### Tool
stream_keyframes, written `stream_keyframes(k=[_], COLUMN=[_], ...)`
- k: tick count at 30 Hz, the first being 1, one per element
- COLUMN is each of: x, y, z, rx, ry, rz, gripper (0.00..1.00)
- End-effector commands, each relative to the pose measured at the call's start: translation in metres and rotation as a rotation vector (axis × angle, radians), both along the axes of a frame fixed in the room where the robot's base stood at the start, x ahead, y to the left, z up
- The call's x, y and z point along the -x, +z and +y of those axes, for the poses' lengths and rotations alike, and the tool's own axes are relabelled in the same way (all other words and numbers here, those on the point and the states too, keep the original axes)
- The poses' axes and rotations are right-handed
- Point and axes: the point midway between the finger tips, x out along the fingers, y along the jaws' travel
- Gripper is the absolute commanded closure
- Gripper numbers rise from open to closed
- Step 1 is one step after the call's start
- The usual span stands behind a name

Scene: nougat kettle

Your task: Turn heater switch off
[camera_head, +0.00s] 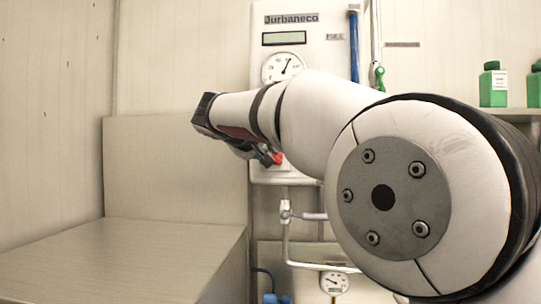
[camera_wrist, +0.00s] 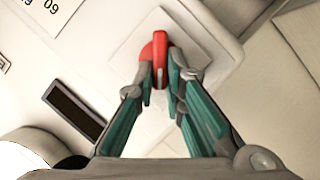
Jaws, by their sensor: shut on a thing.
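The red heater switch (camera_wrist: 160,48) is a knob on a pale square plate on the heater panel, in the upper middle of the wrist view. My gripper (camera_wrist: 160,72) is shut on it, with a finger on each side of the red handle. In the head view, a red part of the switch (camera_head: 278,158) shows at the tips of my gripper (camera_head: 268,156). My arm hides much of the white heater panel (camera_head: 300,22) there. A white mark shows on the knob, but its setting cannot be read.
A round gauge (camera_head: 284,68) and display (camera_head: 284,38) sit above my arm on the panel. A blue tube (camera_head: 354,45) runs at its right. Green bottles (camera_head: 493,88) stand on a shelf at right. A large pale box-like surface (camera_head: 120,250) fills the lower left.

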Motion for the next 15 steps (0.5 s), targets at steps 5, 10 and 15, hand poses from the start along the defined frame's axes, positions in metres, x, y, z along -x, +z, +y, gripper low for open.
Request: stream_keyframes(k=[5,10,15], x=[0.0,0.0001,0.0], y=[-0.0028,-0.0055,-0.0082], z=[0.0037,0.0052,0.0063], rx=[0.17,0.332,0.485], ry=[0.003,0.002,0.002], rz=[0.005,0.011,0.016], gripper=[1.0,1.0,1.0])
